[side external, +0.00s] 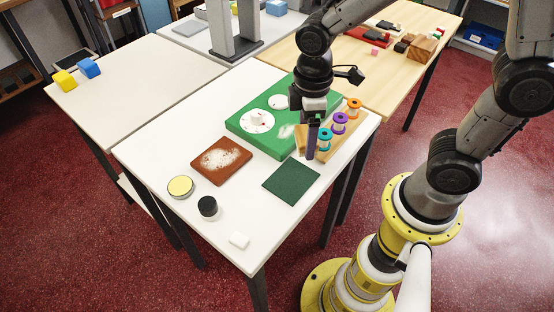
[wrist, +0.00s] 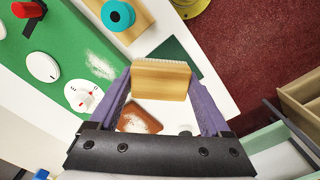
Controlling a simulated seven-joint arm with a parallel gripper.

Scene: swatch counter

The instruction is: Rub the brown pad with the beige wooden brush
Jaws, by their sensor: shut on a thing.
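The brown pad (side external: 222,178) lies flat on the white table, with white powder spread over its middle. It also shows in the wrist view (wrist: 128,112), partly hidden below the brush. My gripper (side external: 311,154) is to the right of the pad, close to the wooden spool rack and apart from the pad. In the wrist view, the beige wooden brush (wrist: 160,82) is held between my purple fingers, its pale bristles along the far edge. In the side view the brush is hard to make out.
A green board (side external: 245,127) with white dials lies behind the pad. A wooden rack (side external: 334,140) holds several spools. A dark green pad (side external: 291,182) lies right of the brown pad.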

